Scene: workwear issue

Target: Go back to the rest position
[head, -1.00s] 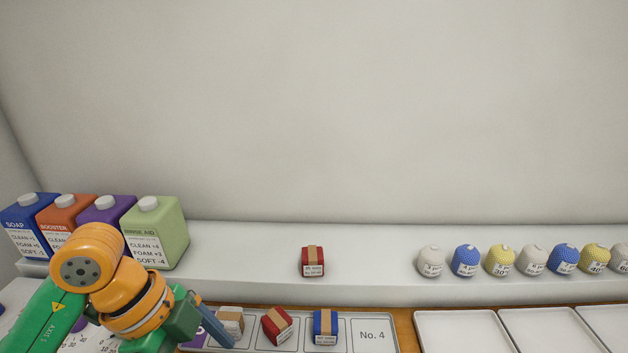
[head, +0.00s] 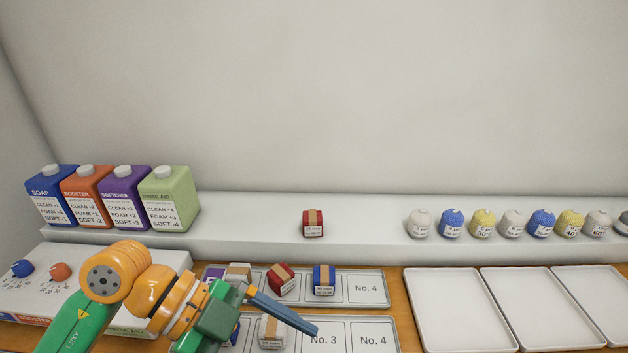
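My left gripper (head: 280,312) comes in from the lower left, its arm orange and green. One slim blue-grey finger points right and down over the front tray (head: 391,325). I cannot make out the other finger, so the opening between them is hidden. Nothing shows at the visible fingertip. A white bundle with a label (head: 271,331) lies in the front tray just below that finger. My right gripper is not in view.
A back tray (head: 365,274) holds several bundles. A red bundle (head: 313,223), several labelled balls (head: 451,224) and bottles (head: 168,198) stand on the shelf. A panel with knobs (head: 60,271) is at left. Empty white trays (head: 455,308) lie at right.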

